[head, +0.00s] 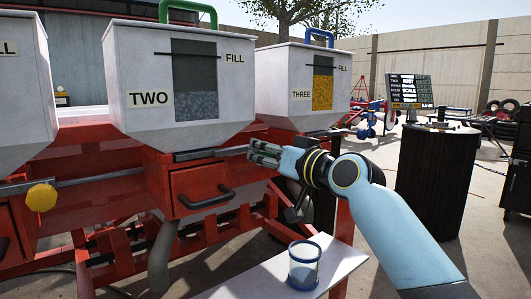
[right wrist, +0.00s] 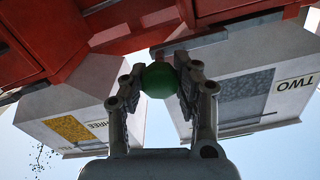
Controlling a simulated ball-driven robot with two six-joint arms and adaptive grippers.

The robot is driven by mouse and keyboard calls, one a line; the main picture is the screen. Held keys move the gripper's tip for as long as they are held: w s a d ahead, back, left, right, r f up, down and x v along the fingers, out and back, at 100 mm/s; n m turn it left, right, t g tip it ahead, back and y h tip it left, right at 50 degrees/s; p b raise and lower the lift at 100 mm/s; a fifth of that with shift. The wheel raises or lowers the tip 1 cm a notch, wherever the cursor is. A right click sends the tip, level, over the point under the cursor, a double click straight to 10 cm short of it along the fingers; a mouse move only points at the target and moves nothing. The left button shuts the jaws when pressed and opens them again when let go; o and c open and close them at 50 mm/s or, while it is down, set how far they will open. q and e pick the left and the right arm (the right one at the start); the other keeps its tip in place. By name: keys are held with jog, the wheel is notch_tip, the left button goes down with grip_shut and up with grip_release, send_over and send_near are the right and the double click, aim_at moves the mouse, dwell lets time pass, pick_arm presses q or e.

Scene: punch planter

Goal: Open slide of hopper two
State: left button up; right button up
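Hopper two (head: 165,85) is a white bin with a "TWO" label, a green top handle and a dark fill window, grey in its lower part. Beneath it a grey metal slide bar (head: 210,154) runs right to my right gripper (head: 265,153). In the right wrist view, which is upside down, my right gripper (right wrist: 158,85) has a finger on each side of a round green knob (right wrist: 158,80), seemingly touching it. The knob is hidden by the gripper in the head view. My left gripper is not in view.
A red drawer (head: 205,190) with a black handle is below hopper two. Hopper three (head: 300,85) is to the right, and a yellow knob (head: 41,197) is at the left. A clear blue-rimmed cup (head: 304,264) stands on a white board (head: 337,262). A black barrel (head: 437,170) stands right.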

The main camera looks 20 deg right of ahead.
grip_shut()
jog(key=p+v, duration=0.2)
jog(key=v, duration=0.3)
jog(key=shift+s+f, duration=0.1)
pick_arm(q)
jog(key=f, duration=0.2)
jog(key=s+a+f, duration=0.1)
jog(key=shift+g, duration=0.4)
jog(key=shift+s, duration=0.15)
pick_arm(e)
jog(key=o, duration=0.8)
grip_release()
jog(key=shift+s+d, duration=0.1)
jog(key=shift+s, duration=0.05)
